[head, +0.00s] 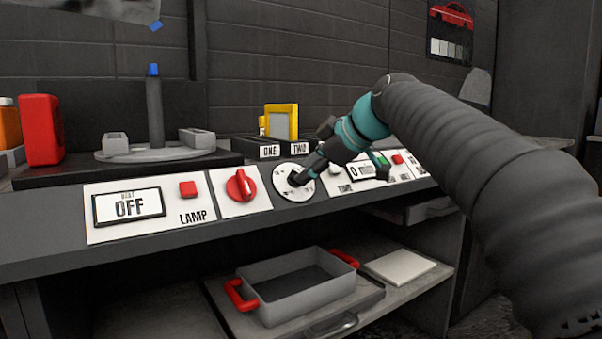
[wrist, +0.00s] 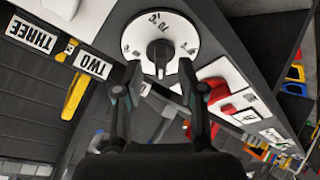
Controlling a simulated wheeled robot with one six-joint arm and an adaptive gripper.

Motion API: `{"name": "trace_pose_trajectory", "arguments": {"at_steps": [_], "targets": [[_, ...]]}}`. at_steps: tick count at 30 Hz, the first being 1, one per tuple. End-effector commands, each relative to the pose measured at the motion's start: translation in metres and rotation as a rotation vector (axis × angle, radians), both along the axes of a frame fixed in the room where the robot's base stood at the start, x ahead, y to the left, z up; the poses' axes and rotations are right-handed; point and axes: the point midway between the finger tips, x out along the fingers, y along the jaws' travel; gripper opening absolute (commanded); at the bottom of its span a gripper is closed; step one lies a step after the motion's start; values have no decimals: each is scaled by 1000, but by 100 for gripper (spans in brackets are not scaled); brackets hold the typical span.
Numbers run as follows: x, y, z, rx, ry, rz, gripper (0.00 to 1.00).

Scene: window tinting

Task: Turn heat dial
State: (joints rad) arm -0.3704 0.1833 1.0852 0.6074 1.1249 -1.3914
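The heat dial is a white round disc with dark markings, seen in the wrist view (wrist: 185,38), where "70°C" can be read. A dark grey knob (wrist: 159,52) stands at its middle. In the head view the dial (head: 284,191) is on the sloped panel and partly hidden by my gripper (head: 299,179). In the wrist view my gripper (wrist: 162,74) is open, with its fingertips apart on either side of the lower end of the knob. Gaps show between fingers and knob; I cannot tell whether either finger touches it.
Left of the dial are a red rotary knob (head: 240,186), a red lamp button (head: 187,189) and a display reading OFF (head: 129,206). A yellow object (head: 281,122) stands behind the dial. A grey tray with red handles (head: 297,286) is on the shelf below.

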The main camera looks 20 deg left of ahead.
Motion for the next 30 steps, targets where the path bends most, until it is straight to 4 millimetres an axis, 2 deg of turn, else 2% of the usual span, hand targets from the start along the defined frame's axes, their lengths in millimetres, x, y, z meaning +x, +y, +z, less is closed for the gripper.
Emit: {"name": "trace_pose_trajectory", "arguments": {"at_steps": [6,13,18,30], "targets": [[-18,-32,27,1,-4,-1,40],[-33,-56,47,1,-1,0,40],[-38,-64,54,0,-1,2,40],[-39,-67,53,0,5,-6,40]]}}
